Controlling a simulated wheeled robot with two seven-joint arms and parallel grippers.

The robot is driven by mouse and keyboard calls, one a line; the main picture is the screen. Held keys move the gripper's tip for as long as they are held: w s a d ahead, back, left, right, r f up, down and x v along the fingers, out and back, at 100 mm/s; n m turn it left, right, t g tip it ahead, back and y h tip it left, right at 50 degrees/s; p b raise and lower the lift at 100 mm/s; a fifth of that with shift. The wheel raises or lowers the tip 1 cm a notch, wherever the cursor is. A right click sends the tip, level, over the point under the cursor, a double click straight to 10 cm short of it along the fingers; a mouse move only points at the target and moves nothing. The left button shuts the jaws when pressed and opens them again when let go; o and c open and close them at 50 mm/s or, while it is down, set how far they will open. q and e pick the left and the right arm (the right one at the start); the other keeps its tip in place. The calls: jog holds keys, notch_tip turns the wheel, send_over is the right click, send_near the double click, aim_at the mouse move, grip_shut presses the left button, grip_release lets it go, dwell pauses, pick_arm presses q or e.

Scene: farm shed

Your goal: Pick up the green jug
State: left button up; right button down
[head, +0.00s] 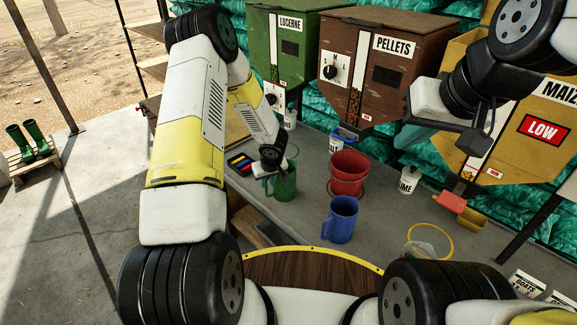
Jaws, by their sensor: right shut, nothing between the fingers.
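The green jug (284,187) stands on the grey bench, left of the red bucket. My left gripper (268,168) is at the jug's upper left rim and covers part of it. Its fingers are small and partly hidden, so I cannot tell whether they are open, shut or touching the jug. My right gripper (474,141) is shut and empty, raised in front of the yellow maize bin at the right, far from the jug.
A red bucket (348,171) and a blue jug (341,220) stand right of the green jug. A white lime tub (409,180), a red scoop (450,202) and a clear yellow-rimmed bucket (427,242) are further right. Feed bins, including a brown pellets bin (409,51), line the back.

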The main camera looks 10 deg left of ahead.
aim_at(267, 194)
pick_arm(q)
jog(key=x, duration=0.6)
jog(key=shift+w+f, duration=0.2)
jog(key=shift+f, duration=0.1)
grip_shut()
dwell(1.2)
